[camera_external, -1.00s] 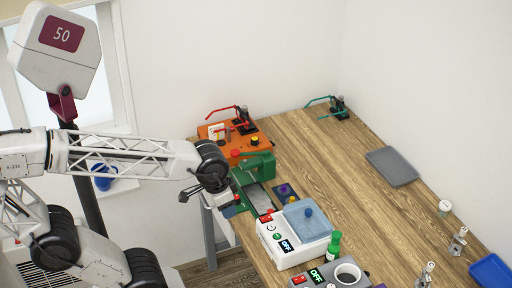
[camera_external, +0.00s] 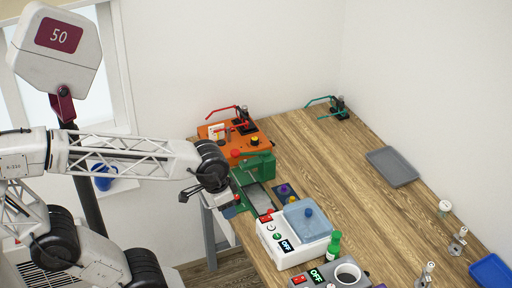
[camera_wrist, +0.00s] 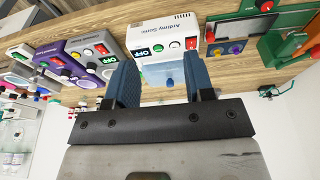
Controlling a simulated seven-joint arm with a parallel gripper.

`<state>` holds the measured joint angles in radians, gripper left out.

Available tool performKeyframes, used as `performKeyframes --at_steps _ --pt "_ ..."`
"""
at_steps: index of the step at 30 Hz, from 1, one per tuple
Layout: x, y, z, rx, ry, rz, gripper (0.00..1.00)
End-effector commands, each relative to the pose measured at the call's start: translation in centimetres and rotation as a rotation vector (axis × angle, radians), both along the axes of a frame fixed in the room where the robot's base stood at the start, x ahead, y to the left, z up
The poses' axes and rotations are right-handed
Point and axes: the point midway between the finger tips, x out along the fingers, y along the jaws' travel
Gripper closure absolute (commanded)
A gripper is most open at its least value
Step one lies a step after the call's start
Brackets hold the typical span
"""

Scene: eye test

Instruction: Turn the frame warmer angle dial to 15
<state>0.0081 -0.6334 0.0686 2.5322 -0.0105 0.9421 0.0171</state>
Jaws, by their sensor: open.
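I cannot tell for sure which machine is the frame warmer, and no angle scale is readable. A grey machine with a round opening (camera_external: 347,273) and a green OFF display stands at the bottom of the external view, cut off by the edge. In the wrist view a grey and purple machine (camera_wrist: 82,47) with an OFF display and buttons is left of my fingers. In the external view my gripper (camera_external: 230,207) is at the table's left edge.
The white Ardmy Sonic box (camera_external: 290,238) with a blue lid is right of my gripper, a green bottle (camera_external: 333,244) beside it. A green machine (camera_external: 257,168) and an orange box (camera_external: 225,138) stand behind. A grey tray (camera_external: 392,167) lies right; the table's middle is clear.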

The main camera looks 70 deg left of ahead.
Motion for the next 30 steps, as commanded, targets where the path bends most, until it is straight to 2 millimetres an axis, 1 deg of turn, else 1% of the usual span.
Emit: performKeyframes --at_steps 1,2,5,8,11,14,20,26,30 --pt "0.0 0.0 0.0 0.000 0.000 0.001 0.44" --pt "0.1 0.0 0.0 -0.001 0.001 0.003 0.41" --pt "0.5 0.2 0.1 -0.002 0.003 0.017 0.41" --pt "1.2 0.6 0.4 -0.006 0.007 0.049 0.41" --pt "2.5 1.2 0.7 -0.013 0.017 0.099 0.41" --pt "4.1 2.2 1.1 -0.021 0.027 0.166 0.41" --pt "8.1 4.9 1.8 -0.042 0.052 0.333 0.41" --pt "12.1 8.1 2.1 -0.062 0.074 0.506 0.41" --pt "14.8 10.7 2.0 -0.075 0.089 0.626 0.41"
